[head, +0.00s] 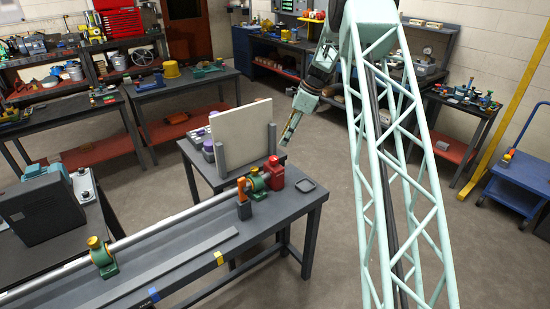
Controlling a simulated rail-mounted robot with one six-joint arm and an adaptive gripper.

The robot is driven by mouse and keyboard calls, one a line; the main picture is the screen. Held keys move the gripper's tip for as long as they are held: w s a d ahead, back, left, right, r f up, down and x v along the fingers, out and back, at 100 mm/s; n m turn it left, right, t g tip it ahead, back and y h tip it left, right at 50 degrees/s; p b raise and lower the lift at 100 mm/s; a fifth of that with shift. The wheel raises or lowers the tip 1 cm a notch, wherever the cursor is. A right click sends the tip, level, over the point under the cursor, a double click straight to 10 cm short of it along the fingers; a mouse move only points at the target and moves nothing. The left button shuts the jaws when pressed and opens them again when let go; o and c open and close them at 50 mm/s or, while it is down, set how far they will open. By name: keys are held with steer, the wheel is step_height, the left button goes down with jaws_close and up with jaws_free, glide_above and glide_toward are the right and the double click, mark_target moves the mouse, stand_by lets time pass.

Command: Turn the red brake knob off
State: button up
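A red part with a rounded top (273,172) sits at the far right end of the long grey bench (292,203), and it may be the red brake knob. It is too small to read its setting. Beside it on the left is a green and yellow shaft support (256,184). An orange handle (241,186) on a dark base stands just left of that. My gripper (288,137) hangs above and slightly right of the red part, pointing down, apart from it. Its fingers are too small to tell open from shut, and I see nothing held.
A long silver shaft (160,230) runs along the bench to another green support (101,258). A pale upright panel (241,132) stands on a table behind the red part, close to my gripper. Open floor lies to the right.

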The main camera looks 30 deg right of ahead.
mark_target(274, 158)
steer(key=shift+x, duration=6.4)
steer(key=c, duration=0.8)
steer(key=shift+c, duration=0.2)
